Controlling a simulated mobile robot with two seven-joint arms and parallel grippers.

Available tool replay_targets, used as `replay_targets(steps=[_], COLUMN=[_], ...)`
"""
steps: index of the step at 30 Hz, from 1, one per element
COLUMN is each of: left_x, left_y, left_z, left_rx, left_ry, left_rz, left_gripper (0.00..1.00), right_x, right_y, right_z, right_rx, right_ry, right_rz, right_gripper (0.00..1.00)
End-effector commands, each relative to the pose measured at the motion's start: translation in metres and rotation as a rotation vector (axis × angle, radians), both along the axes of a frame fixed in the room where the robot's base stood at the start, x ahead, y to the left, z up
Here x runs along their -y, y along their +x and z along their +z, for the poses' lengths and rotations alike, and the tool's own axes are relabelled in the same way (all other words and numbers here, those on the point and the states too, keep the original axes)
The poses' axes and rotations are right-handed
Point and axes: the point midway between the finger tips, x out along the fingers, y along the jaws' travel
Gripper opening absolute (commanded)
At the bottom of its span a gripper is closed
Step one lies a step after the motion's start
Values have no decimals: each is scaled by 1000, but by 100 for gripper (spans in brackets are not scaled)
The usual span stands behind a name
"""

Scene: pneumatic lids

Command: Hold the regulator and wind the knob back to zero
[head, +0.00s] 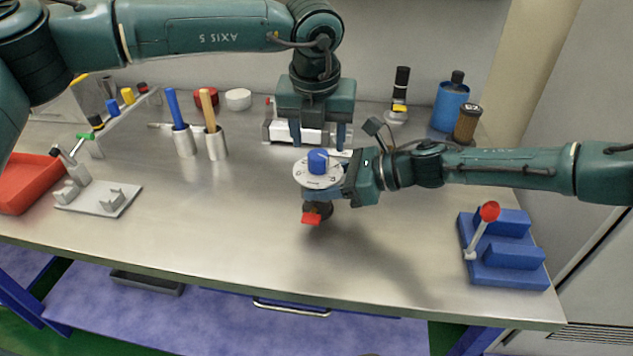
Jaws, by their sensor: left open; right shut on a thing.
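The regulator (308,197) stands near the middle of the bench, with a pale round dial (309,180) marked with figures, a blue knob (317,160) on top and a red part (311,218) low at its front. My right gripper (350,187) comes in from the right and is shut on the regulator's body just below the dial; its fingers are partly hidden. My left gripper (320,138) points down from above, open and empty, a little above and behind the blue knob. The figure the knob points to is too small to read.
A blue block with a red-knobbed lever (503,262) sits at the right. The bench front is clear.

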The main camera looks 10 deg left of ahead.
Motion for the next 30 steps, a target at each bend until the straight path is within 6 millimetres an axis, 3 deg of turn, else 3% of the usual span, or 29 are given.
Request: replay_targets(steps=[1, 8, 18, 30], left_x=[0, 2, 4, 2], left_y=[0, 4, 7, 2], left_z=[0, 13, 46, 75], left_rx=[-1, -20, -99, -171], left_ry=[2, 63, 199, 236], left_rz=[-9, -230, -891, -1625], left_gripper=[55, 55, 55, 55], right_x=[1, 1, 1, 1], right_y=[-3, -4, -4, -4], right_z=[-8, -9, -9, -9], right_rx=[-7, -7, -8, -8], right_ry=[-10, -10, -10, -10], right_rz=[4, 5, 6, 7], right_gripper=[26, 26, 26, 26])
